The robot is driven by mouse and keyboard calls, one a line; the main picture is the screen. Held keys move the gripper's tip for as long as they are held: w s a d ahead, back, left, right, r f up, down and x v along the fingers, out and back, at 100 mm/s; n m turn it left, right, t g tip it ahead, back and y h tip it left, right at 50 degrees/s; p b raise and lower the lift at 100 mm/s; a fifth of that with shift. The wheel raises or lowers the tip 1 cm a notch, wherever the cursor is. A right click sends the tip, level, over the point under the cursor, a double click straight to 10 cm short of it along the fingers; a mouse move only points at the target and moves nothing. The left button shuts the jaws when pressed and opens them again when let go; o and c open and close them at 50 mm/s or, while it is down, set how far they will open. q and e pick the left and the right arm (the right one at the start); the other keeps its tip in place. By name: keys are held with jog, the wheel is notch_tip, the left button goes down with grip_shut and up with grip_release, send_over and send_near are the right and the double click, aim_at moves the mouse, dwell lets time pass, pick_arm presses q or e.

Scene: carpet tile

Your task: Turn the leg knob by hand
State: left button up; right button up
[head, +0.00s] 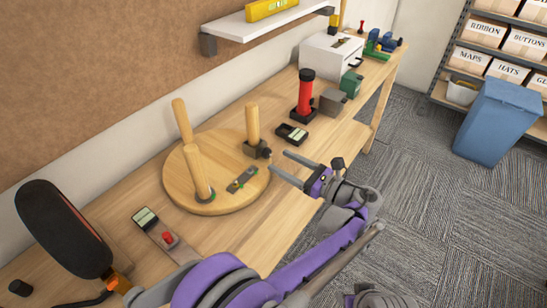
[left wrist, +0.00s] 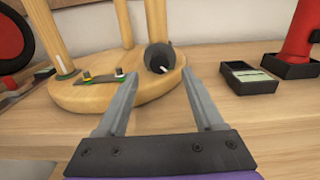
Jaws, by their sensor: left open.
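A round wooden top (head: 182,190) lies on the workbench with three wooden legs standing up from it. The dark leg knob (head: 266,153) sits on a dark block (head: 252,148) at the foot of the right leg (head: 253,122). In the left wrist view the knob (left wrist: 160,57) faces me as a dark round face with a pale line. My left gripper (head: 280,163) is open and empty, just right of the knob. In the left wrist view its fingertips (left wrist: 160,78) lie to either side of the knob, apart from it. My right gripper does not show.
A grey strip with small parts (head: 242,180) lies on the round top. A dark box with a pale display (head: 292,134) and a red cylinder in a black base (head: 305,95) stand behind the gripper. A black oval object (head: 62,228) stands at the near left.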

aim_at(269, 155)
pick_arm(q)
jog(key=shift+x, duration=1.85)
grip_shut()
